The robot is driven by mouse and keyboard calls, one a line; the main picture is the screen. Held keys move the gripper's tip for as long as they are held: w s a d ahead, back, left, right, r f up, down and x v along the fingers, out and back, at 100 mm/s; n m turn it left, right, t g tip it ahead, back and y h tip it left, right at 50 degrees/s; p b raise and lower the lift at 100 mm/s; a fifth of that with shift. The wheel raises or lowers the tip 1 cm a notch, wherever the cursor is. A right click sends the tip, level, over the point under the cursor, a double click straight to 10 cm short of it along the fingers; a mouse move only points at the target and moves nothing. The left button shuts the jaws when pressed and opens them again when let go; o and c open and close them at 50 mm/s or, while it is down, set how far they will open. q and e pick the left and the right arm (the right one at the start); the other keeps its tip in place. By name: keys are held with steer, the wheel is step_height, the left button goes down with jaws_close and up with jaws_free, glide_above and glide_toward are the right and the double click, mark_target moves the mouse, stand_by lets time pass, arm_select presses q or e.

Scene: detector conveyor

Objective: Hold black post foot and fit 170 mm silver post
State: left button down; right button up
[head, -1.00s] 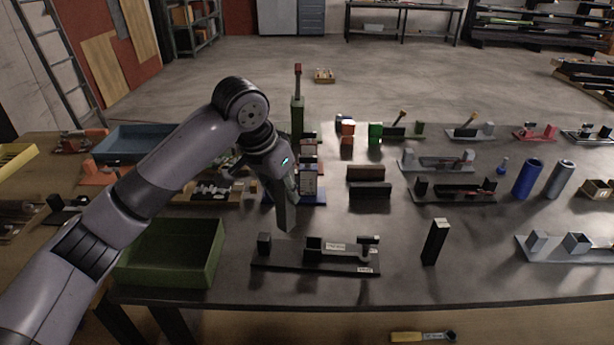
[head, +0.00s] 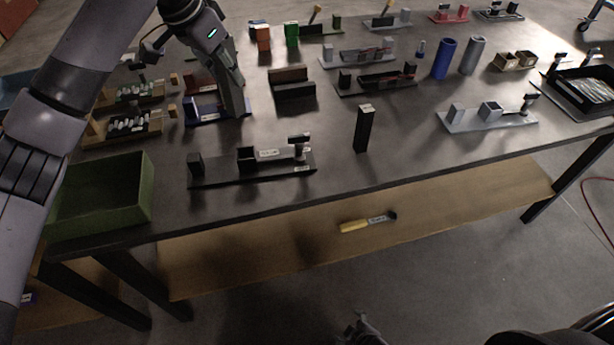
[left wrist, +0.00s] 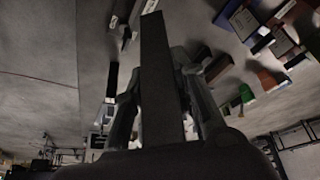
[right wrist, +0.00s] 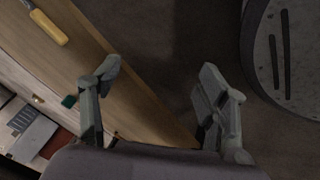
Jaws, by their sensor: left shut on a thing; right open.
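My left gripper (head: 212,48) is shut on a long dark grey post (head: 233,88), tilted in the head view, with its lower end over the area of a blue fixture. The post (left wrist: 158,75) also stands between the fingers in the left wrist view. A black fixture (head: 225,178), which seems to be the black post foot, lies near the table's front edge with upright blocks and a small clamp-like part. The post is apart from it, farther back. My right gripper (right wrist: 160,72) is open and empty, over the floor beside the lower shelf.
A green bin (head: 100,200) stands left of the black fixture. A black upright block (head: 364,128) stands to its right, and a grey fixture (head: 487,118) farther right. A yellow-handled tool (head: 366,222) lies on the lower shelf. Several fixtures and blue and grey cylinders fill the back.

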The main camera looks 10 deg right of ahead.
steer(key=w+a+r+n+t, duration=0.3)
steer(key=w+a+r+n, duration=0.15)
steer(key=w+r, duration=0.65)
steer(key=n+t+y, duration=0.2)
steer(key=n+t, duration=0.4)
steer(key=t, duration=0.1)
glide_toward(300, 145)
steer(key=s+a+f, duration=0.3)
steer(key=s+f, duration=0.3)
steer(key=f, duration=0.1)
steer(key=w+r+n+h, duration=0.1)
steer(key=n, duration=0.4)
steer(key=w+d+r+n+t, duration=0.1)
steer(key=w+r+n, duration=0.1)
steer(key=n, duration=0.3)
steer(key=w+r+n+t+h, duration=0.1)
steer(key=w+r+n, duration=0.1)
steer(key=n, duration=0.4)
steer(key=shift+d+r+h, duration=0.15)
steer(key=shift+h, duration=0.15)
steer(key=w, duration=1.2)
steer(key=shift+s, duration=0.1)
jaws_close()
